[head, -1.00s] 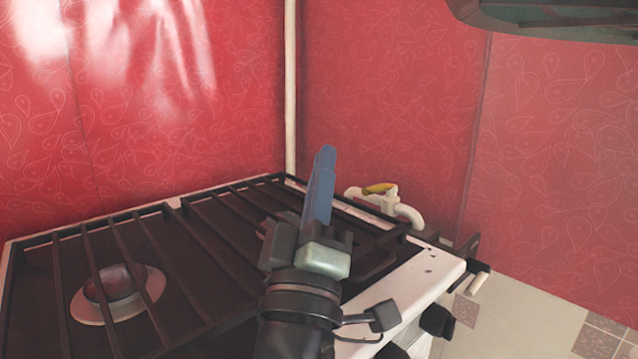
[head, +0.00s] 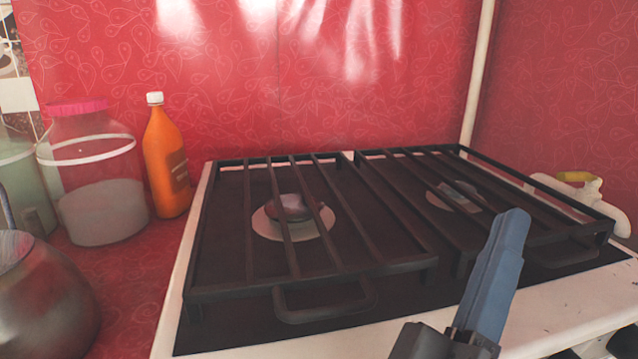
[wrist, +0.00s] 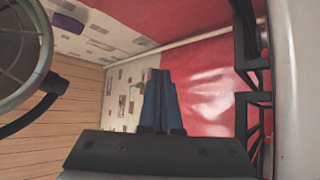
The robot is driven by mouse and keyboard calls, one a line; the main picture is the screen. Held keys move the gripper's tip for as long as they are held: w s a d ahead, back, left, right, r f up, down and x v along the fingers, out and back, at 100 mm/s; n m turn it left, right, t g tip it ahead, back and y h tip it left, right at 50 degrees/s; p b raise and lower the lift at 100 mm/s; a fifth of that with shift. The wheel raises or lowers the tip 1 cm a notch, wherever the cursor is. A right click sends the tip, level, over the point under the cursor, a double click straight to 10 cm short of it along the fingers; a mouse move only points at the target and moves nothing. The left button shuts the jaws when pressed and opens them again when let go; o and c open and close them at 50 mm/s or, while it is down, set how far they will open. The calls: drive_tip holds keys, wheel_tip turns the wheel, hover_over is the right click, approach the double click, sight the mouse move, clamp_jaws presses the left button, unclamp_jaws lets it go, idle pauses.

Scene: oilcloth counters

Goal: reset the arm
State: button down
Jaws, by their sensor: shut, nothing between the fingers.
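My gripper (head: 510,225) is at the lower right of the head view, in front of the right half of the stove (head: 345,300). Its blue fingers point up and are pressed together with nothing between them.
An orange bottle (head: 167,165) and a pink-lidded jar (head: 95,190) stand left of the stove. A metal pot or kettle (head: 45,305) is at the lower left. A white pipe with a yellow valve handle (head: 575,177) is at the right. A round fan-like object (wrist: 20,45) is at the wrist view's left.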

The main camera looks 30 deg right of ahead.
drive_tip(key=w+a+r+n+t+y+p, duration=0.15)
drive_tip(key=w+a+r+t+y, duration=0.35)
drive_tip(key=a+r+t+y, duration=0.55)
drive_tip(key=w+a+r+t+y+p, duration=0.2)
drive_tip(key=w+a+r+t+y, duration=0.3)
drive_tip(key=a+r+t+y, duration=0.55)
drive_tip(key=a+r+g+y+p, duration=0.1)
drive_tip(key=a+r+p, duration=0.1)
drive_tip(key=r+p, duration=1.6)
drive_tip(key=a+r+g+y+p, duration=0.1)
drive_tip(key=a+r+p, duration=0.1)
drive_tip(key=r+p, duration=1.7)
drive_tip(key=shift+a+r+n+g+p, duration=0.15)
drive_tip(key=shift+a+n+g+p, duration=0.3)
drive_tip(key=shift+p, duration=0.2)
